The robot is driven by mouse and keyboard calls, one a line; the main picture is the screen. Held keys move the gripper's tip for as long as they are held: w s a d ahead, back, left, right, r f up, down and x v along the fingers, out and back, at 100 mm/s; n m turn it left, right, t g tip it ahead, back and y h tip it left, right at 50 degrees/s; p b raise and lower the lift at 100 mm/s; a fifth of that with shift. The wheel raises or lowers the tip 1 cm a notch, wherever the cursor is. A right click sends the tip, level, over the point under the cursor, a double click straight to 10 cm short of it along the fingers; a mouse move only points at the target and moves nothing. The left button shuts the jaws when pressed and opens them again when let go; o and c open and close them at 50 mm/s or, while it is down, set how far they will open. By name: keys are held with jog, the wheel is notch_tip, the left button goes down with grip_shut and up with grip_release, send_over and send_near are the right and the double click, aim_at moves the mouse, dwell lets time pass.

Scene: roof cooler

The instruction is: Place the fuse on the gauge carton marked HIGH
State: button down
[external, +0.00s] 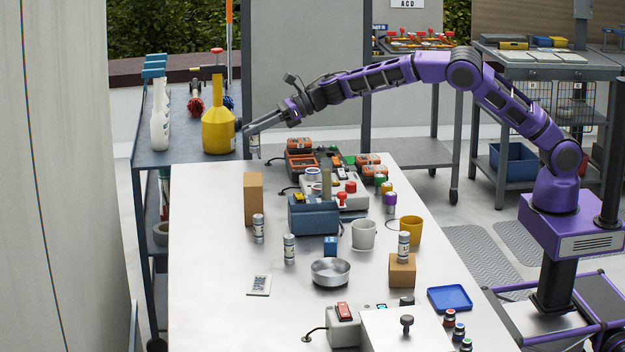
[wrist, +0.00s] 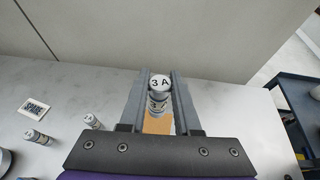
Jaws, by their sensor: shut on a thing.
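My gripper (external: 254,131) is shut on a white and grey fuse (external: 254,147), which hangs below the fingertips. In the wrist view the fuse (wrist: 159,88) is between the two fingers, its white top reading "3 A". A tall brown carton (external: 253,200) stands on the white table, below the gripper with a gap. In the wrist view the carton (wrist: 158,125) shows behind and below the fuse, partly hidden. A shorter brown carton (external: 402,275) stands at the right with another fuse (external: 404,246) upright on it. I cannot read HIGH on either carton.
Two fuses (external: 258,229) (external: 289,249) stand near the tall carton. A yellow bottle (external: 218,133) stands on the side cart near the gripper.

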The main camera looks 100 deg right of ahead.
notch_tip(320, 180, up, 3)
jog(key=a+n+y, duration=0.1)
jog(key=a, duration=0.1)
jog(key=b, duration=0.2)
send_over(252, 179)
notch_tip(252, 179, down, 9)
jog(key=shift+d+f, duration=0.1)
jog(key=shift+f, duration=0.05)
jog(key=shift+f, duration=0.2)
jog(key=c, duration=0.6)
grip_release()
jog(key=shift+r, duration=0.1)
